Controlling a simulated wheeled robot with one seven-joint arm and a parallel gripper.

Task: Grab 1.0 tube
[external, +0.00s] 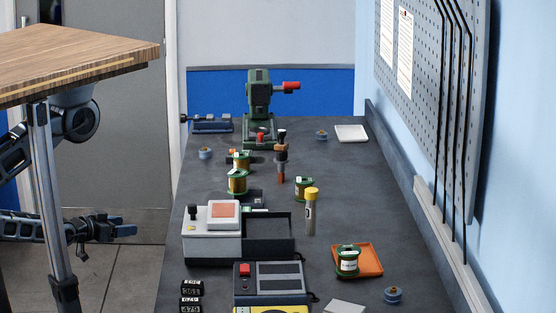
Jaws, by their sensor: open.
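A grey tube with a yellow cap (311,212) stands upright on the dark bench, right of the black tray in the external view. It has a pale label, too small to read, so I cannot tell whether it says 1.0. My gripper (124,231) is at the far left, low beside the bench and away from the tube. It is open, and nothing shows between its fingers. Part of my arm is hidden behind the wooden tabletop and its metal leg.
The wooden tabletop (75,60) stands between the camera and my arm. Left of the tube are a grey device (212,245) and a black tray (268,232). Green spools (302,188) stand nearby; an orange tray (370,262) lies to the right. Bare bench surrounds the tube's right side.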

